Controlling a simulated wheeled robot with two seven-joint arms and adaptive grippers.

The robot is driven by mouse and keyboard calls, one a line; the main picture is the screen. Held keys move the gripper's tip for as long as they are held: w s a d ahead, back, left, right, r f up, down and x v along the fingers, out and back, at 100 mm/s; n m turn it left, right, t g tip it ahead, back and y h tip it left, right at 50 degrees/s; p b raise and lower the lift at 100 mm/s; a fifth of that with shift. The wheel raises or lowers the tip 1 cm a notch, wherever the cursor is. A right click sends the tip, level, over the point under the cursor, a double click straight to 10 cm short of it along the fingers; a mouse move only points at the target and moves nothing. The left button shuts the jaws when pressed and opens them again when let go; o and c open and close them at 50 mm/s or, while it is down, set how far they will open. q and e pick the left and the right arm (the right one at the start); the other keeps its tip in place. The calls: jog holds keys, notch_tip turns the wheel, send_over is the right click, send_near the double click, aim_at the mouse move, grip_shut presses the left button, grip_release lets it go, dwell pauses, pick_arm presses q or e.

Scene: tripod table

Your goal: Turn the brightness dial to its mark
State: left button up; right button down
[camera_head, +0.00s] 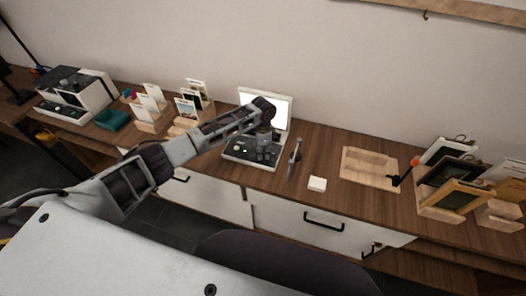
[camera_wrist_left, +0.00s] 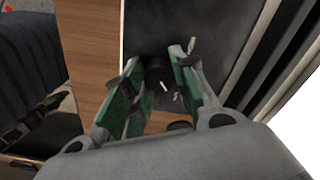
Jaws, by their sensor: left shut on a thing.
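A black dial (camera_wrist_left: 158,75) stands on the dark panel (camera_wrist_left: 150,25) of a device with a lit screen (camera_head: 281,107). My left gripper (camera_head: 265,155) points down over this panel in the head view and hides part of it. In the left wrist view the green-padded fingers of my left gripper (camera_wrist_left: 156,65) are on both sides of the dial, shut on it. A short white line (camera_wrist_left: 192,46) shows beside the right fingertip. A small pale line also shows by the dial. The dial is hidden in the head view. My right gripper is not in view.
A thin grey upright thing (camera_head: 295,158) stands just right of the device. A white block (camera_head: 317,184) and a wooden tray (camera_head: 368,167) lie farther right. Card holders (camera_head: 150,115) stand to the left. Framed pieces (camera_head: 455,195) crowd the right end.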

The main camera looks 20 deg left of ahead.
pick_arm(q)
jog(key=o, duration=1.1)
jog(key=shift+c, duration=0.2)
notch_tip(320, 180, up, 12)
jog(key=shift+w, duration=0.15)
dwell(0.5)
